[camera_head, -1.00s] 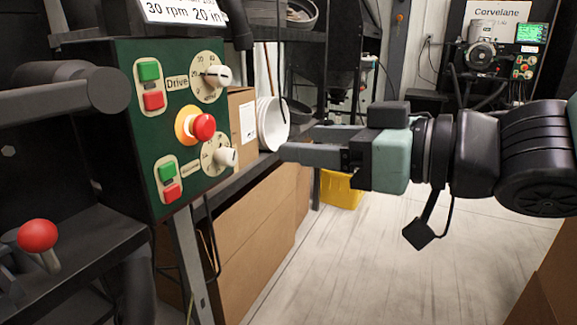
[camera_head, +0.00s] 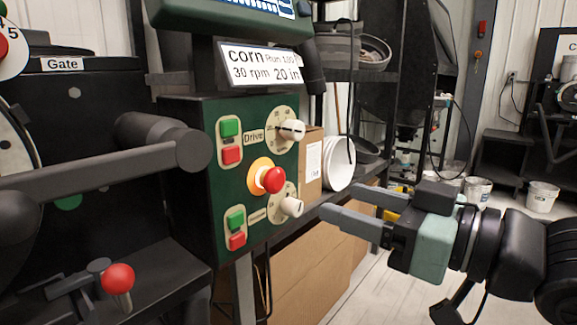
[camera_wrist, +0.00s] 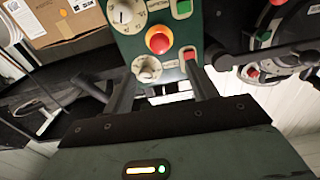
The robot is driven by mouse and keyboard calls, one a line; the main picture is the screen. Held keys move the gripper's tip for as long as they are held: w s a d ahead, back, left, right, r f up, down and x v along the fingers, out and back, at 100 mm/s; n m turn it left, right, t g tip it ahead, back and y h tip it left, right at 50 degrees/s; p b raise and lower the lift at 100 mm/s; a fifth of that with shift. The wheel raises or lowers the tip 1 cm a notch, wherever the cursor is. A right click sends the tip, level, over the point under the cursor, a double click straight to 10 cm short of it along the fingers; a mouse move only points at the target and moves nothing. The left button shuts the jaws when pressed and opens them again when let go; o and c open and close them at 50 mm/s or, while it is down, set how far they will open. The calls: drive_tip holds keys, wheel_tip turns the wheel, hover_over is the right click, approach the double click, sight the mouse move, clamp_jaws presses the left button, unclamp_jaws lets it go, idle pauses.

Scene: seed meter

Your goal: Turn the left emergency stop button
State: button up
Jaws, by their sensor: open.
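The emergency stop button (camera_head: 271,178) is a red mushroom knob on a yellow ring, on the green control panel (camera_head: 203,190). It also shows in the wrist view (camera_wrist: 159,42), above and between my fingers. My gripper (camera_head: 347,205) is open and empty, to the right of the panel and apart from the button. In the wrist view the fingers (camera_wrist: 160,84) point toward the panel's lower part. No other emergency stop is clearly visible.
Two white dials (camera_head: 284,128) and green and red push buttons (camera_head: 230,128) surround the button. A grey bar (camera_head: 110,168) and a red-knobbed lever (camera_head: 118,278) lie to the left. White buckets (camera_head: 340,163) and a cardboard box (camera_head: 310,165) stand behind the gripper.

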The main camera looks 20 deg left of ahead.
sight(279, 182)
drive_tip(key=p, duration=0.2)
drive_tip(key=a+p, duration=0.1)
drive_tip(key=p, duration=0.2)
drive_tip(key=shift+w+a+r, duration=0.15)
drive_tip(key=shift+w+r, duration=0.15)
drive_tip(key=shift+r, duration=0.05)
drive_tip(key=p, duration=0.3)
drive_tip(key=shift+a+f+p, duration=0.1)
drive_tip(key=shift+a+p, duration=0.2)
drive_tip(key=shift+p, duration=0.1)
drive_tip(key=x, duration=0.8)
drive_tip(key=shift+w+a+f+p, duration=0.2)
drive_tip(key=shift+a+f+p, duration=0.15)
drive_tip(key=shift+p, duration=0.05)
drive_tip(key=c, duration=1)
